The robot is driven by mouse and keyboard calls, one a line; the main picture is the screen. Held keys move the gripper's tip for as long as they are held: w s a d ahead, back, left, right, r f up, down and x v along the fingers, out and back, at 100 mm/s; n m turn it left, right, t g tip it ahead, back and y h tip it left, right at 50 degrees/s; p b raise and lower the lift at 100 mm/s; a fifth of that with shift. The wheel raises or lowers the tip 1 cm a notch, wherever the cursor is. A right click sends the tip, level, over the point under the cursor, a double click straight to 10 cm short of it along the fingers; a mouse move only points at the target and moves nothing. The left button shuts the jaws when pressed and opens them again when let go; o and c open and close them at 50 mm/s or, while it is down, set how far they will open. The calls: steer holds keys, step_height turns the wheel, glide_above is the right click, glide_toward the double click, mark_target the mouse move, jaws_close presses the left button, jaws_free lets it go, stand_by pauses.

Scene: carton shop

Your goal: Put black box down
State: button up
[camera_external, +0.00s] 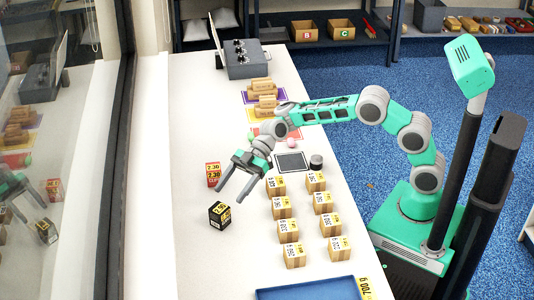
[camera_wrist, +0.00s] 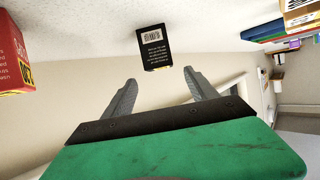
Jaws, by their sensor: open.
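The black box (camera_external: 219,215) has a yellow label on its top and stands on the white table, left of the rows of cartons. In the wrist view the black box (camera_wrist: 155,47) shows a printed face with a barcode, just beyond the fingertips and roughly centred between them. My gripper (camera_external: 229,194) is open and empty, with its fingers pointing toward the box. In the wrist view, a visible gap lies between my gripper (camera_wrist: 160,76) and the box.
A red box (camera_external: 213,176) stands just behind the black box; it shows at the left edge of the wrist view (camera_wrist: 12,55). Several brown cartons (camera_external: 282,207) stand in two rows to the right. A blue tray (camera_external: 310,290) lies at the front. The table left of the black box is clear.

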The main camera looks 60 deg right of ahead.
steer(key=v, duration=0.5)
